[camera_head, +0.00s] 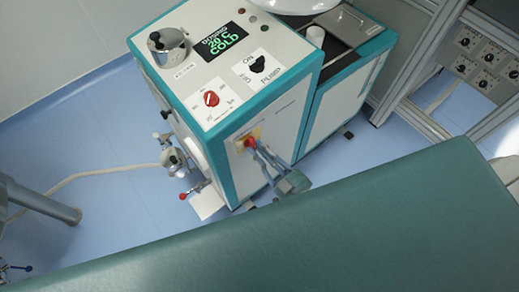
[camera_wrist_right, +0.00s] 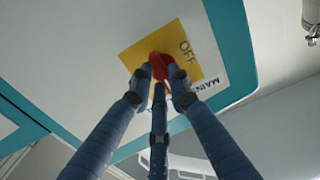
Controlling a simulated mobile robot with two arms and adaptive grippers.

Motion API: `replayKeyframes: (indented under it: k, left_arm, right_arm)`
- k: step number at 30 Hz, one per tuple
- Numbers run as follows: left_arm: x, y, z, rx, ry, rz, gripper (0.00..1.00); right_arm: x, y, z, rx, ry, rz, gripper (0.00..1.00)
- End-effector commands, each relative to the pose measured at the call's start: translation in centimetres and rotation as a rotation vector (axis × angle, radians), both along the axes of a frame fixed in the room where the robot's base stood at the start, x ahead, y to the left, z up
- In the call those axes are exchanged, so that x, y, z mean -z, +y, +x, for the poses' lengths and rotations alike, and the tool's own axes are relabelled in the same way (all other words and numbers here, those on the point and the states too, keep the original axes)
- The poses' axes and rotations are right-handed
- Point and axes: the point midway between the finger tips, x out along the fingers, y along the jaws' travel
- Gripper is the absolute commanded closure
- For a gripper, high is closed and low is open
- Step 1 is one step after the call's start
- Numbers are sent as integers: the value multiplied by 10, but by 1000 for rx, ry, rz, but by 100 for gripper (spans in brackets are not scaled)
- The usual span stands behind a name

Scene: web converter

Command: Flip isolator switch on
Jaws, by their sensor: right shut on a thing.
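The isolator switch is a red rotary handle (camera_wrist_right: 160,66) on a yellow plate (camera_wrist_right: 188,52) in the right wrist view. "OFF" and part of "MAIN" are printed beside it, rotated in this view. In the head view the red handle (camera_head: 250,143) is on the front of the white and teal machine (camera_head: 228,160). My right gripper (camera_head: 260,150) reaches it from below right. In the wrist view the right gripper's fingers (camera_wrist_right: 160,80) are shut around the handle and partly hide it. My left gripper is not in view.

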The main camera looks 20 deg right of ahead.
Motion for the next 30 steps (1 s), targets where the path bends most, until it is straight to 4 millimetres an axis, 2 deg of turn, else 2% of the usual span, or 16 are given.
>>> replayKeyframes:
  k: [5, 6, 9, 20, 23, 30]
  left_arm:
    - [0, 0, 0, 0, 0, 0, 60]
    - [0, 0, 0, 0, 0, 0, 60]
    - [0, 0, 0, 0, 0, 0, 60]
    - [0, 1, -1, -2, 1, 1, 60]
    - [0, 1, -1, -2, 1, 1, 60]
    - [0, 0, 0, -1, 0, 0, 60]
  right_arm:
    - [1, 0, -1, 0, 5, 3, 100]
    - [1, 0, -1, 0, 5, 4, 81]
    - [1, 0, -1, 0, 4, 3, 64]
    - [1, -1, -5, 0, 3, 1, 64]
    - [2, -6, -16, 0, 5, 0, 64]
    - [2, -23, -64, 0, 6, 0, 64]
